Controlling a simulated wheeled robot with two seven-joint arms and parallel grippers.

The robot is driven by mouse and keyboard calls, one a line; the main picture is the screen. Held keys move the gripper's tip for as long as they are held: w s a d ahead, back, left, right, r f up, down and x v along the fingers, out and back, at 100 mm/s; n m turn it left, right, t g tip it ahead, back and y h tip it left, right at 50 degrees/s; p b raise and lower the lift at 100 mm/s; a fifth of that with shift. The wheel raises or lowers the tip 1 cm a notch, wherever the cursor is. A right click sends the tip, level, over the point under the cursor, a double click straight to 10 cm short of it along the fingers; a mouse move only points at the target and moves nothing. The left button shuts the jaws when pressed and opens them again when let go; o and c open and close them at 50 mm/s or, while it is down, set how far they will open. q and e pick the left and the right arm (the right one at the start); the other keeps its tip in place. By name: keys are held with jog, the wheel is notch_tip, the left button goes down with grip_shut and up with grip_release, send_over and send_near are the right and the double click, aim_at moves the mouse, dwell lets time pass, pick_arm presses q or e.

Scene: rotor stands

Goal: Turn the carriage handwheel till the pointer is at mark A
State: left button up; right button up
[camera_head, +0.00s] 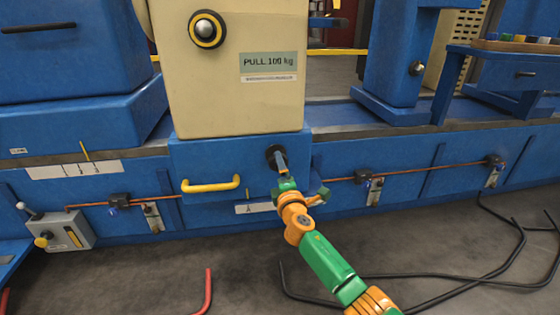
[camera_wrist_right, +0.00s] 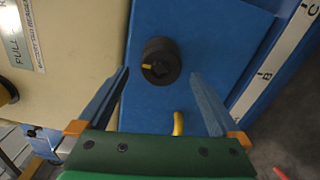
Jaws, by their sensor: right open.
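The carriage is a tall cream box (camera_head: 230,95) on a blue apron (camera_head: 190,160). The handwheel is a small black round knob (camera_head: 272,153) on the apron; in the right wrist view the knob (camera_wrist_right: 160,64) shows a yellow mark on its face. My right gripper (camera_head: 282,165) is at the knob; in the wrist view its open fingers (camera_wrist_right: 160,73) stand either side of it, with gaps. A white scale strip (camera_wrist_right: 285,50) shows letters B and C. Another white strip (camera_head: 75,170) lies at left, below a thin yellow pointer (camera_head: 84,150); its letters are unreadable. My left gripper is not in view.
A yellow handle (camera_head: 210,186) sticks out of the apron left of the knob. A thin copper rod (camera_head: 400,174) runs along the blue bed. A grey control box (camera_head: 64,231) stands at lower left. Black cables (camera_head: 440,276) lie on the floor.

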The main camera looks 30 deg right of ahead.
jog(key=shift+f, duration=0.1)
jog(key=p+v, duration=0.3)
jog(key=v, duration=0.3)
dwell(0.4)
